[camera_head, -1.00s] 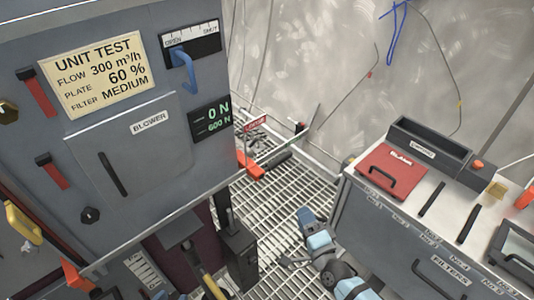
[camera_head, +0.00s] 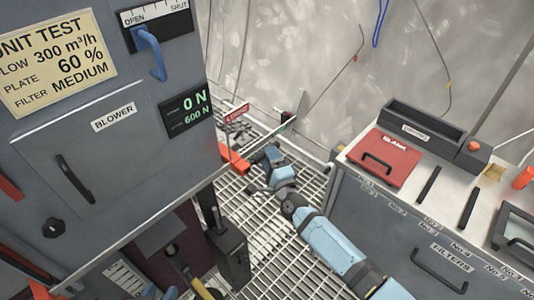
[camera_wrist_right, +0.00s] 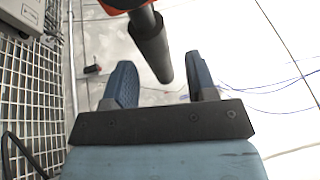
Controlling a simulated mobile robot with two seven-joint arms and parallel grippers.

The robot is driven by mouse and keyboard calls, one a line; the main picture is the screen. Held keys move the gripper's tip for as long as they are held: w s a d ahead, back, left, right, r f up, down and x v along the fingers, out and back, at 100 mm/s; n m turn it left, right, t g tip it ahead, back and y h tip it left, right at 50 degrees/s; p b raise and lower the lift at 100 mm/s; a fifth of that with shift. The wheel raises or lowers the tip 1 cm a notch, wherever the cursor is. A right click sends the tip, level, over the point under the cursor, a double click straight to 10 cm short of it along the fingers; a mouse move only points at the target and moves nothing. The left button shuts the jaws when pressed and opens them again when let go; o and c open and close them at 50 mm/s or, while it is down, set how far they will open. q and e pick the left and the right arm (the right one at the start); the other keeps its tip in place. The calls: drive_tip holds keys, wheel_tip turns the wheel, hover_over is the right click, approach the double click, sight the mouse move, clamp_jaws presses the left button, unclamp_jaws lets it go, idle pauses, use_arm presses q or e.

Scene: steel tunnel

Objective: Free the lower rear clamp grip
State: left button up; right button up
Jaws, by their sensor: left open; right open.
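The rear clamp shows as an orange-red part (camera_head: 235,159) at the lower rear corner of the grey test unit. In the right wrist view a black cylindrical grip (camera_wrist_right: 151,45) hangs from an orange-red part (camera_wrist_right: 118,4). My right gripper (camera_head: 260,170) is beside the clamp in the head view. In the wrist view its two blue fingers (camera_wrist_right: 162,80) are apart, with the grip's lower end in line with the gap, closer to the right finger. I cannot tell the depth. My left gripper (camera_head: 161,293) barely shows at the bottom edge; most of it is hidden.
The test unit (camera_head: 120,150) fills the left, with a blue lever (camera_head: 152,55) and a display reading 0 N (camera_head: 187,110). A filter cabinet (camera_head: 400,225) with a red-lidded box (camera_head: 385,157) stands right. Grated floor (camera_head: 265,235) lies between them.

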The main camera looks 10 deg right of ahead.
drive_tip(key=shift+x, duration=1.25)
clamp_jaws()
